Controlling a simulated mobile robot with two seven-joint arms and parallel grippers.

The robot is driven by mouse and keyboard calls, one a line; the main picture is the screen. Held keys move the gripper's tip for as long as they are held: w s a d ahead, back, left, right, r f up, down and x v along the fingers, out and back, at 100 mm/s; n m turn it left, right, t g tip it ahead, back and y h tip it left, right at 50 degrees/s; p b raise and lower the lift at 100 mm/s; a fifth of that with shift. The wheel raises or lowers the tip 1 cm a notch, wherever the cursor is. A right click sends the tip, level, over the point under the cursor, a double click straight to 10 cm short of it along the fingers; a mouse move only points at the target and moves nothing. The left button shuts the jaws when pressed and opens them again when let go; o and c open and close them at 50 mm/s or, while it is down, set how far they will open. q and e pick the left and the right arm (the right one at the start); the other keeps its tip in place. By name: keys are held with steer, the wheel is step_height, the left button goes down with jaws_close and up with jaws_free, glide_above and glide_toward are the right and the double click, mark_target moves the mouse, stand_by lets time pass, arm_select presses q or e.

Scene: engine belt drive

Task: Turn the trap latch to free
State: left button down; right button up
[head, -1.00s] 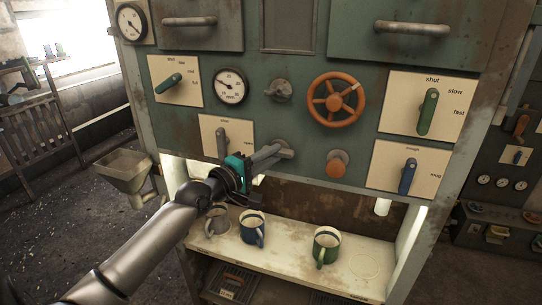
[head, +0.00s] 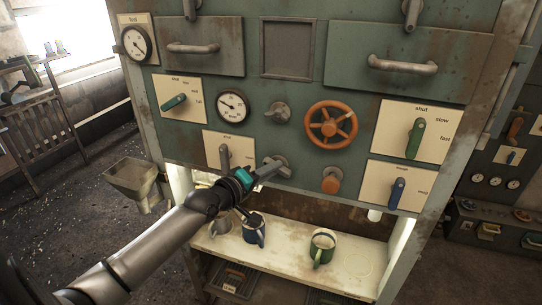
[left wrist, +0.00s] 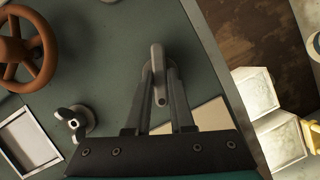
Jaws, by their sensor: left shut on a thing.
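The trap latch, which I take to be the grey handle (left wrist: 157,58), sits on the green panel below the small round gauge and to the left of the orange knob. My left gripper (left wrist: 157,82) is shut on this handle, with one finger on each side of it in the left wrist view. In the head view the left gripper (head: 262,175) reaches the handle from the lower left and its fingers partly hide it. Any marking beside the latch cannot be made out. My right gripper is not in view.
Close to the left gripper stands a grey lever (head: 224,157) on a cream plate. The orange wheel (head: 331,122), orange knob (head: 330,180) and blue lever (head: 396,193) are to the right. Mugs, including a green one (head: 322,248), stand on the shelf (head: 285,262) below.

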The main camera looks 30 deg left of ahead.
arm_select(q)
steer(key=shift+w+d+r+m+g+y+p, duration=0.15)
steer(key=shift+m+g+y+p, duration=0.5)
steer(key=shift+m+p, duration=1.5)
steer(key=shift+s+d+r+m+g+y+p, duration=0.25)
steer(key=shift+m+y+p, duration=0.7)
steer(key=shift+p, duration=2.35)
steer(key=shift+w+d+f+m+g+y+p, duration=0.1)
steer(key=shift+w+m+g+y+p, duration=0.3)
steer(key=shift+m+y+p, duration=1.6)
steer(key=shift+s+n+h+p, duration=0.15)
steer(key=shift+n+h+p, duration=0.25)
steer(key=shift+h+p, duration=0.5)
steer(key=shift+a, duration=0.1)
steer(key=c, duration=0.8)
jaws_free()
steer(key=shift+s, duration=0.1)
